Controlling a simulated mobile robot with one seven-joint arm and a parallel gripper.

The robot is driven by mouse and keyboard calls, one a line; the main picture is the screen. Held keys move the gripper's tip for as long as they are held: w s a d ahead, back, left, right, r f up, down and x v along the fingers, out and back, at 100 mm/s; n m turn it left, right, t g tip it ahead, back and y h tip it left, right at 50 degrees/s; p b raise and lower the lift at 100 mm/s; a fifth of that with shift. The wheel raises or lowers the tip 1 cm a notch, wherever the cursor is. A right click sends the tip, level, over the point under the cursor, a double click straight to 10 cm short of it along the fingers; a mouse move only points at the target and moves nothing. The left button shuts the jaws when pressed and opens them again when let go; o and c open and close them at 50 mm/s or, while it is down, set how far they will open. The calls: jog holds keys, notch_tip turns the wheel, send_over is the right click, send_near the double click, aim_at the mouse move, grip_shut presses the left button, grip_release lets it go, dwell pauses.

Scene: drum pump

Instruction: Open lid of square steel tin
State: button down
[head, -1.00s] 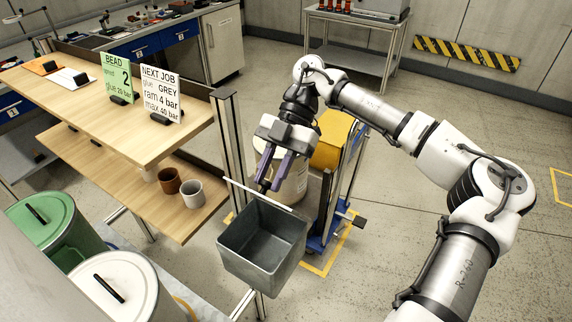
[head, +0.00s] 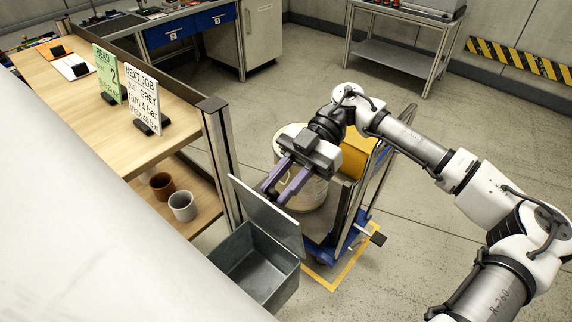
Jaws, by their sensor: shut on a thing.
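The square steel tin (head: 272,297) stands low in the middle of the head view, its top uncovered and its grey inside showing. Its lid (head: 262,212) stands raised, steeply tilted, along the tin's far side, with its flat face in view. The exact contact at the fingertips is partly hidden by the lid.
A pale drum (head: 308,196) stands on a blue-framed trolley (head: 347,240) just behind my gripper. A shelf unit (head: 160,140) with signs and two cups (head: 183,206) is close on the left. A pale surface covers the lower left. Open floor lies right.

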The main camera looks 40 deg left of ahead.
jog(key=shift+f, duration=0.1)
jog(key=c, duration=1.2)
grip_release()
jog(key=shift+o, duration=0.2)
jog(key=shift+w, duration=0.1)
jog(key=b+v, duration=0.1)
jog(key=v, duration=1.2)
jog(key=shift+w, duration=0.3)
